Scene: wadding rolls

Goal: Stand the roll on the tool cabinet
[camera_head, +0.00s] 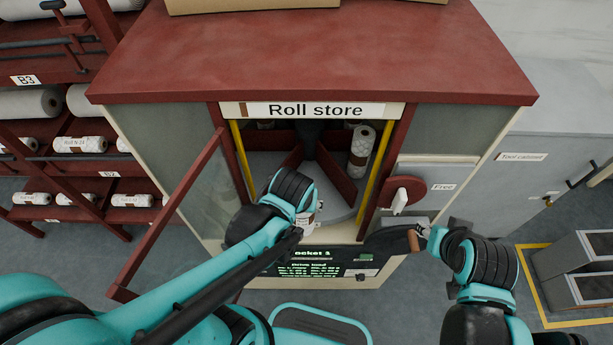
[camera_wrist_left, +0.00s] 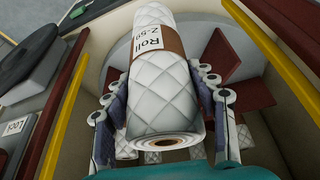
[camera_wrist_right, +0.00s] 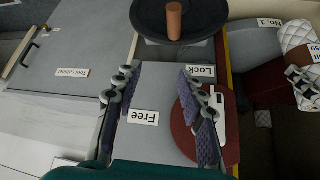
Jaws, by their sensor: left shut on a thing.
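My left gripper (camera_wrist_left: 162,108) is shut on a white quilted roll (camera_wrist_left: 168,75) with a brown label band. The roll's open end faces the left wrist camera. In the head view my left gripper (camera_head: 304,200) is at the opening of the roll store (camera_head: 320,60), and its hand hides most of the held roll. The grey tool cabinet (camera_head: 500,185) stands to the right; its label also shows in the right wrist view (camera_wrist_right: 71,73). My right gripper (camera_wrist_right: 160,85) is open and empty, close to the black disc (camera_wrist_right: 205,28) with a brown knob.
A second roll (camera_head: 361,146) stands inside the store on the divided turntable. A red disc (camera_head: 387,194) with a white lever sits between the Free and Lock labels. The open glass door (camera_head: 165,225) stands at left. Shelves of rolls are further left, grey bins (camera_head: 585,265) at right.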

